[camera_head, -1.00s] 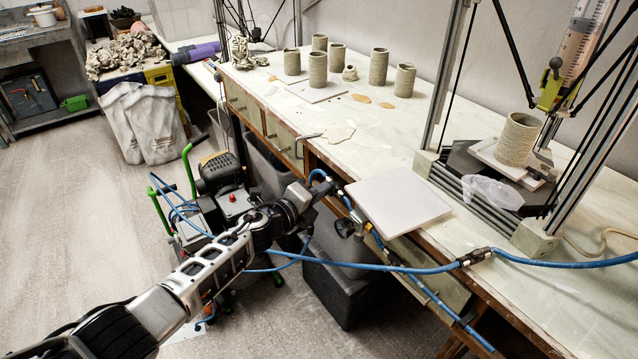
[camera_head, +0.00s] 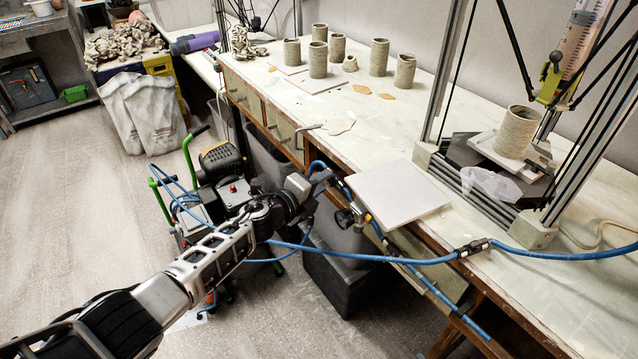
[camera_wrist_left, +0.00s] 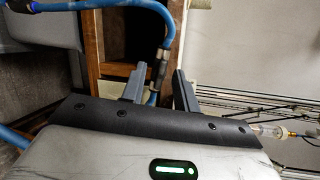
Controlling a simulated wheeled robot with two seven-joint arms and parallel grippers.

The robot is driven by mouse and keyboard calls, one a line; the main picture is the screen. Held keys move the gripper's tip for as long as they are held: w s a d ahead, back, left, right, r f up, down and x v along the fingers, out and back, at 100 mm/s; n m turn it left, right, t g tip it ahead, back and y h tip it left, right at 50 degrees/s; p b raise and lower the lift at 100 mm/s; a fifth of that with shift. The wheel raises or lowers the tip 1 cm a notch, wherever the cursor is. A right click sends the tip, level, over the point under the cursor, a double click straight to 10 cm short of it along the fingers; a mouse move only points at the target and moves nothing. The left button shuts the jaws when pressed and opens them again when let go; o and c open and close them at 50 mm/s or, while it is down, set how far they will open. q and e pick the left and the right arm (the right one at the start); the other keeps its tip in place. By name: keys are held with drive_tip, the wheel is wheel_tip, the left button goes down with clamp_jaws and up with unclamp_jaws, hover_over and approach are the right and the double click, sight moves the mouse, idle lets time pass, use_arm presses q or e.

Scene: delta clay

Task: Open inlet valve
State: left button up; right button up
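The inlet valve is most likely the small brass-yellow fitting (camera_head: 361,216) on the blue air line at the bench's front edge, next to a round dark gauge (camera_head: 345,217). Its handle is too small to make out. My left gripper (camera_head: 322,178) is just left of and above this fitting, by the bench edge, apparently not touching it. In the left wrist view its two grey fingers (camera_wrist_left: 160,90) are apart, with a metal hose fitting (camera_wrist_left: 161,66) visible beyond the gap. My right gripper is not in view.
A blue hose (camera_head: 420,261) crosses in front of the bench. A white board (camera_head: 397,193) lies at the bench edge above the fitting. The compressor (camera_head: 222,165) stands on the floor at left, with a dark bin (camera_head: 340,280) under the bench. Clay cylinders stand farther back.

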use_arm(q)
drive_tip(key=shift+a+r, duration=0.1)
drive_tip(key=v, duration=1.5)
drive_tip(key=shift+s, duration=0.45)
drive_tip(key=s+a+f+n+y, duration=0.1)
drive_tip(key=s+f+n+y, duration=0.1)
drive_tip(key=s+f+n, duration=0.3)
drive_tip(key=s+a+f+n+g+y, duration=0.1)
drive_tip(key=s+f+n, duration=0.3)
drive_tip(key=s+n, duration=0.6)
drive_tip(key=s+a+f+n+g+y, duration=0.1)
drive_tip(key=s+f+n, duration=0.4)
drive_tip(key=n, duration=0.5)
drive_tip(key=s+a+y, duration=0.1)
drive_tip(key=s+y, duration=0.1)
drive_tip(key=shift+s+a+f+y, duration=0.3)
drive_tip(key=shift+a+f+y, duration=0.05)
drive_tip(key=shift+a+y, duration=0.05)
